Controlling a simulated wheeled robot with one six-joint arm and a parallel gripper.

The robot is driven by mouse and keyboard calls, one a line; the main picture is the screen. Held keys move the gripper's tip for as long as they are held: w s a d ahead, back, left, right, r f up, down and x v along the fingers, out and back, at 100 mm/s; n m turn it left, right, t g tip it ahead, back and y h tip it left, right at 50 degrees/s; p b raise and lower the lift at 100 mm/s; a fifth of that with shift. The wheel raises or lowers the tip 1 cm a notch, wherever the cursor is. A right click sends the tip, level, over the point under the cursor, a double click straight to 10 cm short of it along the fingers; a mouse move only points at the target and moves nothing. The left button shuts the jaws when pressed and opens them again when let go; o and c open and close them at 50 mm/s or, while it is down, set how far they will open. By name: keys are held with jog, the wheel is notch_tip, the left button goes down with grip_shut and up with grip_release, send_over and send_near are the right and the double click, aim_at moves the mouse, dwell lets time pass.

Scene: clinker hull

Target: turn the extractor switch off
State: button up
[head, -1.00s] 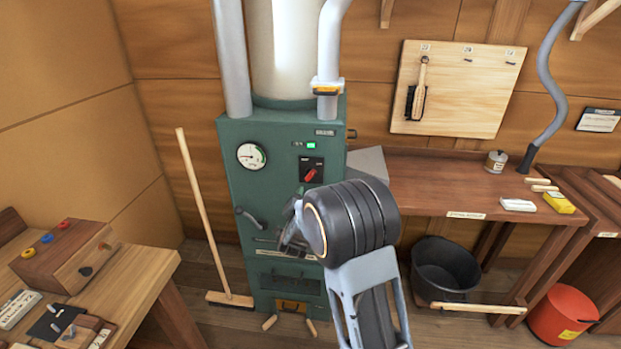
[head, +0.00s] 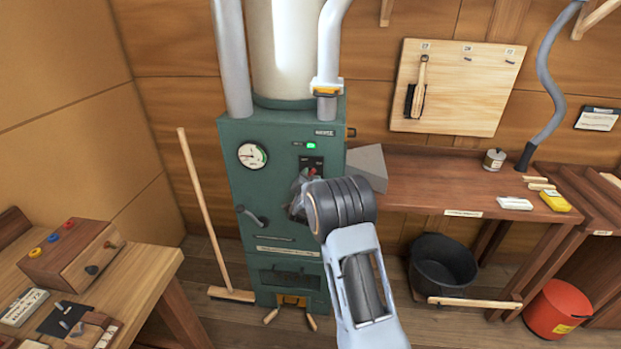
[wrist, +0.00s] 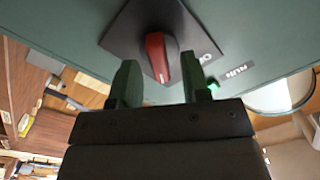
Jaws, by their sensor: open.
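The extractor is a tall green cabinet (head: 240,190) with a gauge, a handle and a lit green lamp (head: 311,145). Its switch is a red rotary knob (wrist: 157,57) on a dark square plate (wrist: 178,25). In the head view my gripper (head: 303,182) is in front of the switch plate and hides most of the knob. In the wrist view my gripper (wrist: 160,85) is open, with one finger on each side below the knob. The knob's lower end is near the gap between the fingertips; I cannot tell whether they touch it. A "RUN" label and the green lamp (wrist: 213,86) show beside it.
A broom (head: 205,215) leans left of the cabinet. A grey wedge-shaped part (head: 368,167) juts from the cabinet's right side.

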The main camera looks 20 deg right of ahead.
grip_shut()
jog(key=shift+f+b, duration=0.1)
jog(key=shift+b, duration=0.2)
jog(key=shift+a+n+b, duration=0.15)
jog(key=shift+n+b, duration=1.6)
jog(key=shift+n, duration=4.35)
grip_release()
jog(key=shift+w, duration=0.1)
